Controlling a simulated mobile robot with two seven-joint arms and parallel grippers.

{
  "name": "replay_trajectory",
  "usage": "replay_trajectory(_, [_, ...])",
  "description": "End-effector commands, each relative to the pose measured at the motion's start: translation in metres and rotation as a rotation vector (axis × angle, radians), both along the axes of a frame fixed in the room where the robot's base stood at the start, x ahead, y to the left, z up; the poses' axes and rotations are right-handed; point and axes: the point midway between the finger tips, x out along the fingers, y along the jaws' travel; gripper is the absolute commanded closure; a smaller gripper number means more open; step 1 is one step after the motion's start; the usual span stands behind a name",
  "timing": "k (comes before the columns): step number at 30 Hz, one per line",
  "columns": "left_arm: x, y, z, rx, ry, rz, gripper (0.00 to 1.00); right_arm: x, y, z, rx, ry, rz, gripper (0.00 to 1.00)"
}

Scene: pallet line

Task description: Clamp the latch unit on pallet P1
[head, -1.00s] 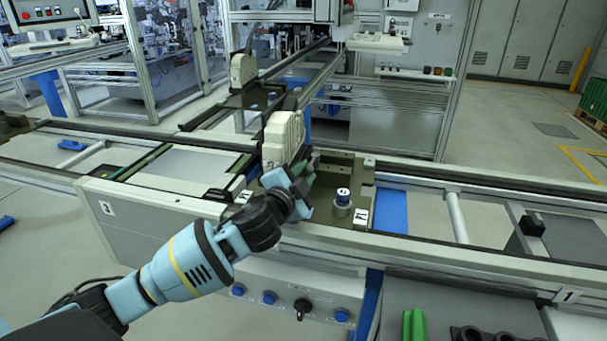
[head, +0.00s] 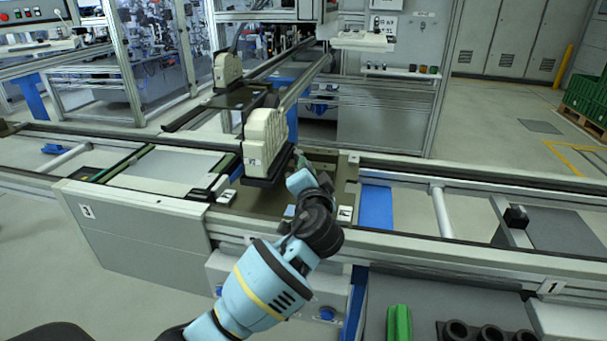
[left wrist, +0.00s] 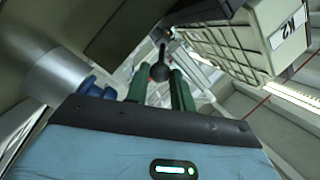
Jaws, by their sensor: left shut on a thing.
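The olive-brown pallet (head: 351,172) lies in the conveyor bay, with a small white tag (head: 345,213) on its front right corner. My left gripper (head: 301,164) is over this pallet, its fingers largely hidden by my wrist. In the left wrist view its green fingers (left wrist: 158,88) stand on either side of a black ball knob (left wrist: 160,70) on a thin stem and are shut on it. A silver cylinder (left wrist: 57,78) with blue parts is left of the fingers. A beige ribbed block (left wrist: 240,45) marked K2 is at upper right. My right gripper is out of view.
In the head view a beige block (head: 265,138) stands close left of my gripper, a similar one (head: 228,70) behind it. Conveyor rails (head: 480,175) run across. A green part (head: 399,323) and black cups (head: 490,330) are at lower right.

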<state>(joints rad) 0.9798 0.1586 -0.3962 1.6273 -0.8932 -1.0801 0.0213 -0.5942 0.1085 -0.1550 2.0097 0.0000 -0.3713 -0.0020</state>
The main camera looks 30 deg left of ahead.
Motion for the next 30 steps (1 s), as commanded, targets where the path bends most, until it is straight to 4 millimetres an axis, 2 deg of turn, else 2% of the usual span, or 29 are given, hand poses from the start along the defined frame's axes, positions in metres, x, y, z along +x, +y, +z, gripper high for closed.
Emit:
replay_trajectory(16, [0.0017,-0.0018,-0.0013,0.0,0.003,0.025,1.0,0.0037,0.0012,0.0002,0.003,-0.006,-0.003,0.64])
replay_trajectory(17, [0.0017,-0.0018,-0.0013,-0.001,0.002,0.025,0.72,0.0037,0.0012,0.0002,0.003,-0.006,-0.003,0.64])
replay_trajectory(21, [0.0017,-0.0018,-0.0011,0.0,0.003,0.025,0.54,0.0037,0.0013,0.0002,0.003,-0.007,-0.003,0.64])
replay_trajectory(30, [0.0013,-0.0015,-0.0024,0.0,0.004,0.02,0.54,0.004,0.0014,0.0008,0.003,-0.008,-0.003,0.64])
